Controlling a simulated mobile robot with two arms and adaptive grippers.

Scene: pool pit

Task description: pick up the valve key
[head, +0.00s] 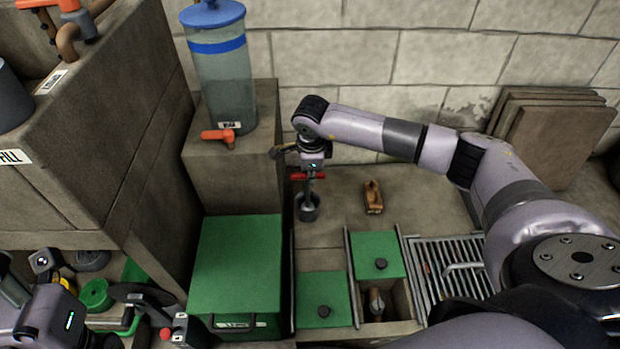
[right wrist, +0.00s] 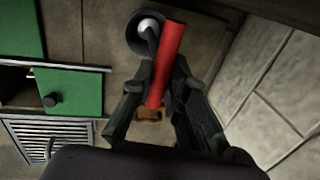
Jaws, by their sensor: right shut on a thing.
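The valve key has a red crossbar handle (head: 299,176) and a dark shaft. My right gripper (head: 307,175) is shut on the red handle, which also lies between the fingers in the right wrist view (right wrist: 165,65). The shaft runs down to a dark round cup (head: 307,208), which shows at the top of the right wrist view (right wrist: 147,32). I cannot tell whether the key's lower end rests in the cup or hangs above it. My left gripper (head: 150,312) is at the lower left of the head view, far from the key; its finger opening is unclear.
A wooden block-like object (head: 373,197) lies right of the key. Green lids (head: 376,256) with dark knobs and a metal grating (head: 447,268) are in front. A green-topped box (head: 237,262) and a clear tank (head: 222,85) stand left. Boards (head: 553,140) lean at the back right.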

